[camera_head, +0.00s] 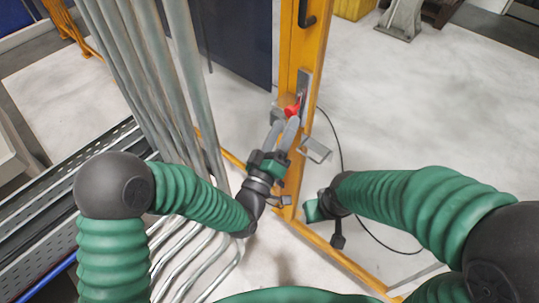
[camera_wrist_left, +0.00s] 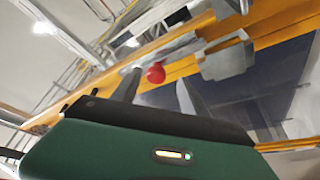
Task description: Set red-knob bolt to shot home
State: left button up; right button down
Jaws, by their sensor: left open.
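The red knob (camera_head: 292,108) of the bolt sits on a grey plate on the yellow upright post (camera_head: 290,60). My left gripper (camera_head: 286,127) is open right at the knob, its two grey fingers pointing up at it. In the left wrist view the red knob (camera_wrist_left: 155,74) shows between the dark fingers, and I cannot tell whether they touch it. The grey bolt parts (camera_wrist_left: 226,60) show beside it. My right gripper (camera_head: 312,210) is low beside the post's foot, and its fingers are hidden.
A grey bracket (camera_head: 316,150) sticks out from the post on the right. A black cable (camera_head: 341,150) runs down to the floor. The pale floor (camera_head: 430,110) at right is clear.

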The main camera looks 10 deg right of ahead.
pick_arm(q)
jog(key=v, duration=1.2)
jog(key=shift+s+f, duration=0.15)
jog(key=shift+f, duration=0.05)
